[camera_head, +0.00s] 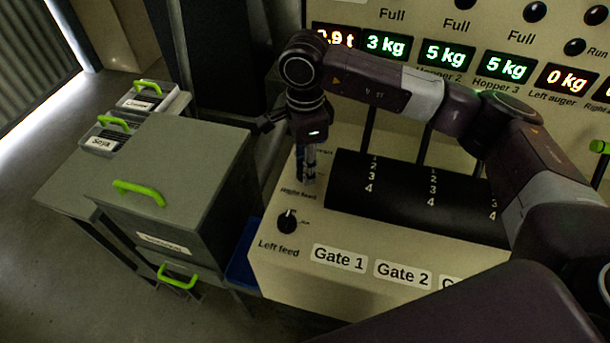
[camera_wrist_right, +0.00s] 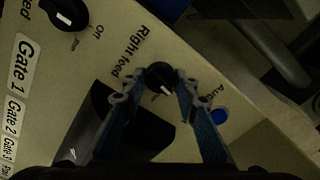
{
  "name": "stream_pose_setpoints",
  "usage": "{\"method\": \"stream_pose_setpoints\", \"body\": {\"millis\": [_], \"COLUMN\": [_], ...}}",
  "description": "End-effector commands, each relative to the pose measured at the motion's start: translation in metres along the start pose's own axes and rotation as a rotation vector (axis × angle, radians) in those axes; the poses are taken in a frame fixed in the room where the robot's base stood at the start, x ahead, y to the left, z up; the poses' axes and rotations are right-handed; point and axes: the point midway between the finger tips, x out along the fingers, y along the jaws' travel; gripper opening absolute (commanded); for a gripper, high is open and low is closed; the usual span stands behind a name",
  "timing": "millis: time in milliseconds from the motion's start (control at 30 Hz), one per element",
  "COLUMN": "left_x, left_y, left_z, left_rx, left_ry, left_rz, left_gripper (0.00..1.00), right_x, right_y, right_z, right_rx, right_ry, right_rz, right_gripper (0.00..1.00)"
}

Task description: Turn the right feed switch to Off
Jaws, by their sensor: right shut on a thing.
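The right feed switch is a small round black knob (camera_wrist_right: 160,76) with a white mark, beside the "Right feed" label in the right wrist view. Its mark points to the lower right of that view. My right gripper (camera_head: 308,180) reaches straight down onto the panel, and its blue fingers (camera_wrist_right: 157,92) are closed on the knob from both sides. The Off and Run markings of this switch are not clearly readable. In the head view the gripper hides the knob. My left gripper is not in view.
The left feed knob (camera_head: 288,221) is close by on the same sloping panel, near the Gate 1 label (camera_head: 339,258). A black slotted cover (camera_head: 410,195) with gate levers lies to the right. A grey cabinet (camera_head: 185,165) with green handles stands left.

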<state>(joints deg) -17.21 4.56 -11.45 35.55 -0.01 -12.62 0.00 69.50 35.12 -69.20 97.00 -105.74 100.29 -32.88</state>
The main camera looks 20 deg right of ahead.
Motion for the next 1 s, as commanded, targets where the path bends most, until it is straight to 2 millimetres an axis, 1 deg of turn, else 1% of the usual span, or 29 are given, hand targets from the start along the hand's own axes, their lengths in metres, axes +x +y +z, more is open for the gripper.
{"method": "stream_pose_setpoints", "body": {"millis": [33,300,567,933,967,1000], "left_x": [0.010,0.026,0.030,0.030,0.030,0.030], "left_y": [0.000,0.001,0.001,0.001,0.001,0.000], "left_z": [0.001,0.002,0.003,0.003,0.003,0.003], "left_rx": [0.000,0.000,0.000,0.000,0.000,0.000], "left_ry": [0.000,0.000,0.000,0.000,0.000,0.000], "left_rz": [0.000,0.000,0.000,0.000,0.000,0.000], "left_gripper": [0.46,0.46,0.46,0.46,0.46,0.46], "right_x": [0.004,0.001,-0.001,-0.002,-0.002,-0.002], "right_y": [-0.001,-0.001,-0.001,-0.001,-0.001,-0.001], "right_z": [0.000,0.000,0.000,0.000,0.000,0.000], "right_rx": [-0.030,-0.154,-0.199,-0.202,-0.202,-0.202], "right_ry": [-0.001,0.000,-0.001,-0.001,-0.001,0.000], "right_rz": [-0.005,-0.004,-0.003,-0.003,-0.003,-0.003], "right_gripper": [0.04,0.04,0.04,0.04,0.30,0.34]}}
